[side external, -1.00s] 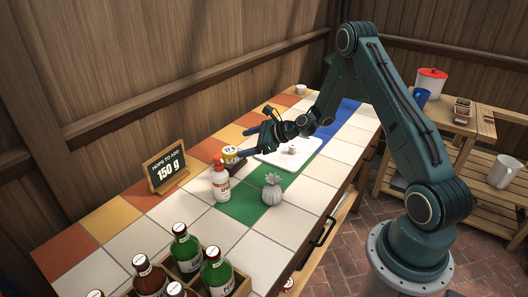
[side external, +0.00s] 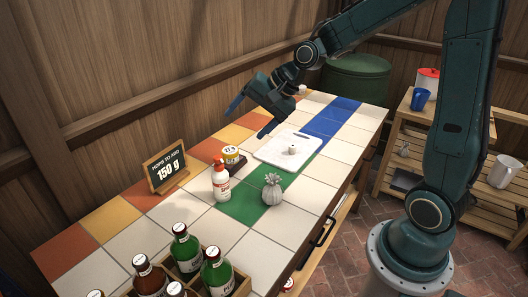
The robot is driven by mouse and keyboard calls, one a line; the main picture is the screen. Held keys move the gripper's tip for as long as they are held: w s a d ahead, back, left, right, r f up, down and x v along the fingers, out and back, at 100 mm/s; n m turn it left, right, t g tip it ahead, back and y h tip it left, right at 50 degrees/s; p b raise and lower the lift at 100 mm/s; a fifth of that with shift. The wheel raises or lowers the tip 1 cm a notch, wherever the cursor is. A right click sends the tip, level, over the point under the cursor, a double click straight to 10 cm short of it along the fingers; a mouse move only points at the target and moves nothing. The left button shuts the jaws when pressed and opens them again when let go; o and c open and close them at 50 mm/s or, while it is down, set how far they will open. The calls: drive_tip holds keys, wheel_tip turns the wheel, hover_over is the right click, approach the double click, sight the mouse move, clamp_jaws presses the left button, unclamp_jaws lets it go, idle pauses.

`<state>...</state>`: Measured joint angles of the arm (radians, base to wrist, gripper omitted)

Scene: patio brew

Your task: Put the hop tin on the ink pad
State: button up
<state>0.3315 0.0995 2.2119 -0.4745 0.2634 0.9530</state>
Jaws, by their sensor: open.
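A small tin (side external: 231,152) with a white label and yellow band, which looks like the hop tin, stands upright near the middle of the tiled counter. It rests on a flat dark block (side external: 239,165), which looks like the ink pad; the tin hides much of its top. My gripper (side external: 248,121) is open and empty, above and slightly right of the tin, clear of it. Its two fingers are spread wide and point down-left.
A grey tied pouch (side external: 272,189) is on green tiles. A white board (side external: 270,154) holds a small pale object (side external: 292,149). A sign (side external: 165,168) reads 150 g. Bottles (side external: 187,248) fill a crate in front.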

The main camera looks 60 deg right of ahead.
drive_tip(key=s+r+n+h, duration=0.1)
drive_tip(key=s+n, duration=0.3)
drive_tip(key=s, duration=0.4)
drive_tip(key=s+a+r+n+g+h, duration=0.1)
drive_tip(key=s+r+n, duration=0.2)
drive_tip(key=s, duration=0.5)
drive_tip(key=s+a+r+n+h, duration=0.1)
drive_tip(key=s+n, duration=0.3)
drive_tip(key=s, duration=0.4)
drive_tip(key=shift+r+n, duration=0.4)
drive_tip(key=shift+r, duration=0.2)
